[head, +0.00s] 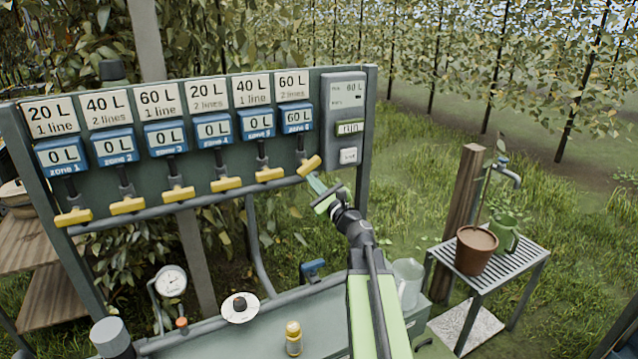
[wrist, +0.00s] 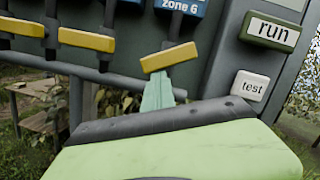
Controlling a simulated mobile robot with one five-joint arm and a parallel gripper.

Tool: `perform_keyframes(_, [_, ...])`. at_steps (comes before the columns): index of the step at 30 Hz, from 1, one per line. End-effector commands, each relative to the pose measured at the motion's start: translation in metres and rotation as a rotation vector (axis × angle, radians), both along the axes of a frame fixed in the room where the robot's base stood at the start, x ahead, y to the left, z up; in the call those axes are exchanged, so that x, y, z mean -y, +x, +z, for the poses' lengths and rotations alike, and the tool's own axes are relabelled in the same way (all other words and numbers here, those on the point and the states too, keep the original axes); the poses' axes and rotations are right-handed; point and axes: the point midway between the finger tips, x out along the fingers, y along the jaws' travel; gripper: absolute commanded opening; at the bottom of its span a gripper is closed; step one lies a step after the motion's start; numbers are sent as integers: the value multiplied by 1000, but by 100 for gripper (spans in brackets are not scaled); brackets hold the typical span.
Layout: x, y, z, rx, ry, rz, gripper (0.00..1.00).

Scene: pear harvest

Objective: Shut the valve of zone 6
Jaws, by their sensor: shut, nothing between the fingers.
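Right of the handle sit the run button (head: 350,128) and test button (head: 348,156). The zone 5 handle (head: 270,174) is close on the left. Below are a bench (head: 265,325) with a yellow-capped bottle (head: 293,338) and a clear jug (head: 408,282). A slatted table (head: 500,264) holds a pot.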

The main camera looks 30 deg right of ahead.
Motion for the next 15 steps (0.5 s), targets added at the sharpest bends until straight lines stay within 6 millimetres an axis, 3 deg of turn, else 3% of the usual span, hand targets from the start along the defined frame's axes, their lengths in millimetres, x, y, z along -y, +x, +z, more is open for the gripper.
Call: perform_keyframes(15, [-17, 2, 4, 25, 344, 3, 0])
